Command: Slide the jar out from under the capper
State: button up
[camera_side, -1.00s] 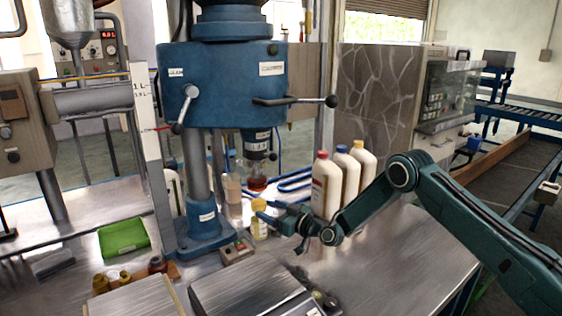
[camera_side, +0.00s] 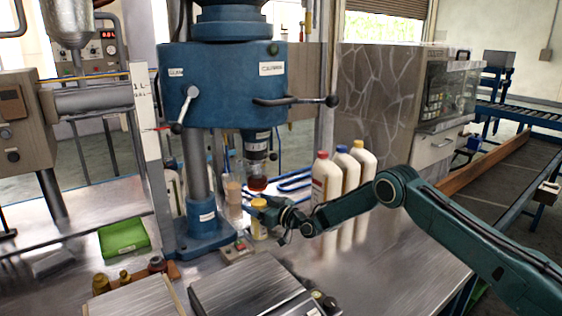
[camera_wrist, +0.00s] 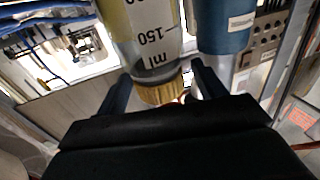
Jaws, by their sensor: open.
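The jar (camera_side: 259,231) stands upright on the bench below the blue capper's head (camera_side: 257,147), with yellow contents and a yellow cap (camera_side: 258,203). In the wrist view the clear jar (camera_wrist: 135,28) fills the top middle, its marks upside down, with its ribbed golden cap (camera_wrist: 160,94) lowest in the picture. My gripper (camera_side: 264,210) is at the jar's cap end, reaching in from the right. In the wrist view my gripper (camera_wrist: 160,82) is open, with one dark finger on each side of the cap. Whether a finger touches it, I cannot tell.
Several white bottles (camera_side: 325,190) stand close to the right of the jar. A green tray (camera_side: 123,236) is further left. The bench at right front (camera_side: 385,265) is clear.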

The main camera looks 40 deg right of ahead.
jog(key=c, duration=1.2)
jog(key=shift+s, duration=0.2)
jog(key=shift+s, duration=8.55)
jog(key=o, duration=1.2)
jog(key=shift+c, duration=0.2)
jog(key=shift+r, duration=0.2)
